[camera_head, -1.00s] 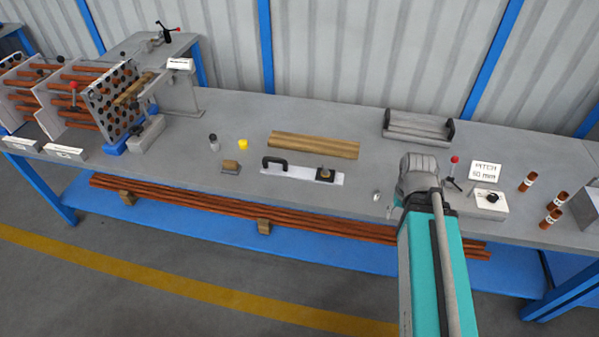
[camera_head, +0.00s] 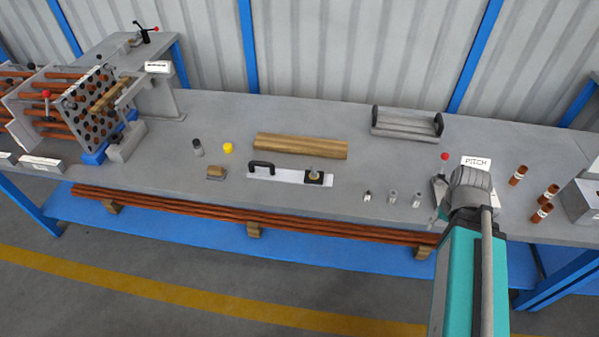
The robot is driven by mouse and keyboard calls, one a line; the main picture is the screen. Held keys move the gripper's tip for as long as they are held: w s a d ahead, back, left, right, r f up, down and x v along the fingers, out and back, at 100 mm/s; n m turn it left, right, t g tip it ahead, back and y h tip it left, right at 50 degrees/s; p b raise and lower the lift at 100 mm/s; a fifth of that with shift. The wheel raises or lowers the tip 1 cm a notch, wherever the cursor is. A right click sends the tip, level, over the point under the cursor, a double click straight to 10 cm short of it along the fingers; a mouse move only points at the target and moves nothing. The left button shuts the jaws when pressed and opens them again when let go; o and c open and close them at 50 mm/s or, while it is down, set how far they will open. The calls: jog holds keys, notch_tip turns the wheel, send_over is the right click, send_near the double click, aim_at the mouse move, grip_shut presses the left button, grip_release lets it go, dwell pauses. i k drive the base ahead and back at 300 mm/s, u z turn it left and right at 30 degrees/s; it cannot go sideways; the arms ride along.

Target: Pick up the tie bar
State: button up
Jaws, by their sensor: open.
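A flat white bar (camera_head: 285,175) with a black handle at its left end and a dark block at its right end lies on the workbench (camera_head: 330,215). I cannot tell for certain that this is the tie bar. A long wood-coloured or brass-coloured bar (camera_head: 301,147) lies just behind it. My gripper (camera_head: 437,214) is at the front right of the bench, well to the right of the white bar and apart from it. It is mostly hidden by my own wrist; only a small edge shows. No held object shows.
Several small cylinders (camera_head: 393,197) stand between the white bar and my arm. A red-knobbed lever (camera_head: 444,160) and a PITCH sign (camera_head: 476,163) are close to my wrist. A grey cradle (camera_head: 407,123) stands behind. A tube bundle (camera_head: 88,105) fills the left end.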

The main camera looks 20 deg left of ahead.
aim_at(257, 170)
jog(key=z, duration=0.45)
jog(key=k, duration=1.15)
jog(key=u, duration=0.95)
jog(key=i, duration=0.8)
jog(key=u, duration=0.05)
